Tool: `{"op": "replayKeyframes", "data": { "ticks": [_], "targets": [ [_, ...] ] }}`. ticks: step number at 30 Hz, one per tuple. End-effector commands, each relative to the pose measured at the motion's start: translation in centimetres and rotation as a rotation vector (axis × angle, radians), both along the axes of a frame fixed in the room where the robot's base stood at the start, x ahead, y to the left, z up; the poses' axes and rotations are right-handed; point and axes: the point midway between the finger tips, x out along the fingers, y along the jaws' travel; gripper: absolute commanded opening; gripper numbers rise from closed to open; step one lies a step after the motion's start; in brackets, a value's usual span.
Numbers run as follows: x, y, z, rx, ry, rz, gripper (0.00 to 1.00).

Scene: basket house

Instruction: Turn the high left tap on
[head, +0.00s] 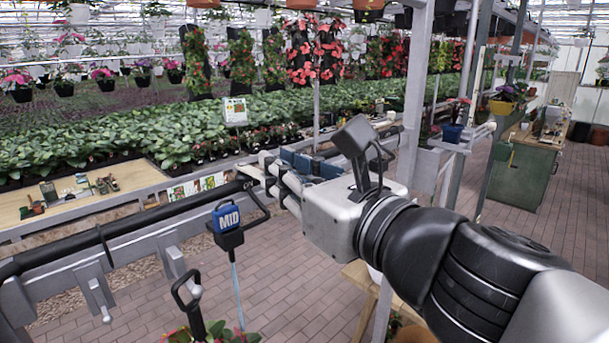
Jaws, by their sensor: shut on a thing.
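My gripper (260,182) is in the head view, left of the picture's middle, at the right end of a thick black pipe (130,228). Its silver fingers are shut on a small part there, seemingly a tap handle; the fingers hide most of it. A bent black handle (263,203) shows just below the fingertips. No label marks a high left tap, so I cannot tell for certain which tap is held.
Silver hooks (100,295) hang from the rail at the lower left. A black loop handle (186,292) stands below, above some leaves. A wooden bench (70,215) with small items lies behind the pipe. A grey post (413,95) stands close by my arm. Brick floor is open at the right.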

Motion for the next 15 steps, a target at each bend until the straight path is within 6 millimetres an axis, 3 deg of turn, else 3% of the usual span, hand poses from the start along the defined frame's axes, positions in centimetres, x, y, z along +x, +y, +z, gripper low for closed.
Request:
{"op": "replayKeyframes", "data": {
  "ticks": [2, 15],
  "targets": [
    [-0.52, 0.77, 0.35, 0.006, -0.008, 0.021, 0.00],
    [-0.79, 1.15, 0.33, 0.005, -0.005, 0.019, 0.00]
  ]
}}
